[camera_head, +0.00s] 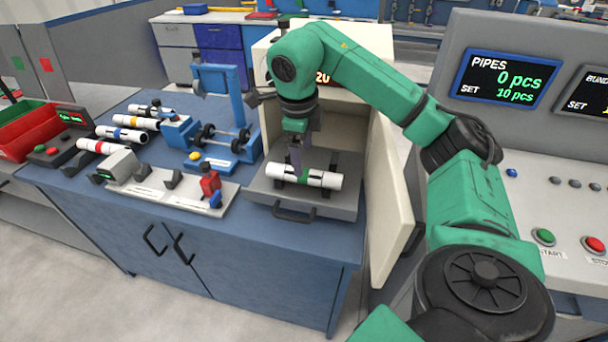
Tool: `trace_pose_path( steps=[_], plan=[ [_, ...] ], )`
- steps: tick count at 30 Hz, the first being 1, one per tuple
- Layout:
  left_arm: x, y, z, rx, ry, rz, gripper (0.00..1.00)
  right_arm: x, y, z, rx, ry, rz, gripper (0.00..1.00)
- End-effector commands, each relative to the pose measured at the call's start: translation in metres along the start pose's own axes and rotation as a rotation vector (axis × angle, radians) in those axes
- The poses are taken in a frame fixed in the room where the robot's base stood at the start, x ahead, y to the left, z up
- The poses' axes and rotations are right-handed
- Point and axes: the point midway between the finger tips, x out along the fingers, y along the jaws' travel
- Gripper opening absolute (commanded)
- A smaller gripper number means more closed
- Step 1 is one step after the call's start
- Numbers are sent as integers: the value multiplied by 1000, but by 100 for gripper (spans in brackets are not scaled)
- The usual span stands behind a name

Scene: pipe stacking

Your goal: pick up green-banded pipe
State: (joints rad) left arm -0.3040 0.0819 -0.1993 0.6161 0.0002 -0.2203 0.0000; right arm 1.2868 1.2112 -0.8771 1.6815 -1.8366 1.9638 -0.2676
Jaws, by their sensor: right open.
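A white pipe with a green band (325,179) lies crosswise on a grey pull-out tray (262,194) at the mouth of an open cabinet. My right arm reaches in from the right. Its gripper (301,168) points down over the middle of this pipe. The fingers are open and close to the green band; I cannot tell whether they touch it. The gripper partly hides the band. My left gripper is not in view.
Several other banded white pipes (127,135) lie at the left of the blue bench, near a red bin (30,128). A roller fixture (222,140) and a clamp fixture (175,188) stand left of the tray. The open cabinet door (390,200) is close on the right.

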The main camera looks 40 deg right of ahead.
Motion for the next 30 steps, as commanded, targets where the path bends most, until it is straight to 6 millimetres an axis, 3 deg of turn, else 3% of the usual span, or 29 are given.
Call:
trace_pose_path(
  steps=[13, 20, 21, 27, 30],
  plan=[
    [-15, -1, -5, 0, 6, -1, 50, 71, -7, 3, 1, 0, 0, 84],
    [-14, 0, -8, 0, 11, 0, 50, 80, -6, 4, 0, -3, -1, 84],
    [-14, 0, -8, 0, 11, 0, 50, 80, -6, 4, 0, -3, -1, 80],
    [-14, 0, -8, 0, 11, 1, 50, 79, -6, 4, 0, -3, -1, 4],
    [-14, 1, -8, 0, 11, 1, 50, 79, -6, 4, 0, -3, -1, 0]
  ],
)
